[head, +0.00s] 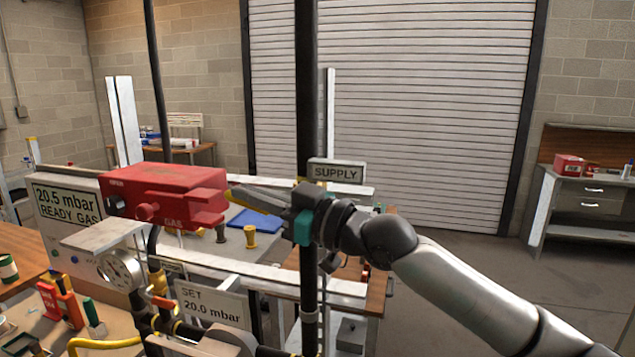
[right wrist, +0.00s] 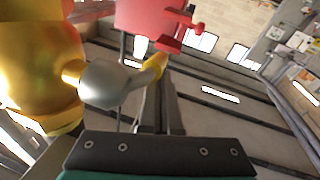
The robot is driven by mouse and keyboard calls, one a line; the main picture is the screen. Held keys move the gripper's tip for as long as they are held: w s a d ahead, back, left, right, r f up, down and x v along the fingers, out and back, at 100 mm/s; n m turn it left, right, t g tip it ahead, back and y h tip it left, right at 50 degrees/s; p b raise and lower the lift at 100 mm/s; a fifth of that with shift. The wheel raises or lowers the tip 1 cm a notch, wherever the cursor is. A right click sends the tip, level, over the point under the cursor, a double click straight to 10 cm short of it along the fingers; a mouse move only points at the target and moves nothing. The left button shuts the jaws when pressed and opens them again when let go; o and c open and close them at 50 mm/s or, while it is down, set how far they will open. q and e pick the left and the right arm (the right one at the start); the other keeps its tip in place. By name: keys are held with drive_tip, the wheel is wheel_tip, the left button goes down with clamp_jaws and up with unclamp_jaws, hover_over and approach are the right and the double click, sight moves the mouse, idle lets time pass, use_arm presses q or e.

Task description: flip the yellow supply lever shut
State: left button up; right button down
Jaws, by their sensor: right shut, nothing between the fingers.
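The yellow supply lever (head: 232,194) shows as a thin yellow strip beside my fingers, left of the black pipe under the SUPPLY sign (head: 336,173). Most of it is hidden behind my right gripper (head: 246,201). In the right wrist view, the lever (right wrist: 154,67) runs from a grey rounded hub (right wrist: 112,86) on the large yellow valve body (right wrist: 38,55). My right gripper (right wrist: 160,84) is shut and empty, with its fingertips close to the lever's end. I cannot tell whether they touch it. My left gripper is not in view.
A red GAS box (head: 165,192) stands just left of the fingers. The black vertical pipe (head: 307,95) rises right by my wrist. Below are a pressure gauge (head: 120,268), a SET sign (head: 212,303) and yellow hoses. A workbench (head: 590,185) stands far right, with open floor before it.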

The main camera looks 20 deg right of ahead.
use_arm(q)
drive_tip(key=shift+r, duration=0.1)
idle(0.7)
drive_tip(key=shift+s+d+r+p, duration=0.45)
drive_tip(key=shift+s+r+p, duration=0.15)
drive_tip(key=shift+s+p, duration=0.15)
use_arm(e)
drive_tip(key=s+d+r, duration=0.6)
drive_tip(key=s+r, duration=0.1)
drive_tip(key=r, duration=0.1)
drive_tip(key=shift+s+r, duration=0.35)
drive_tip(key=shift+d, duration=0.1)
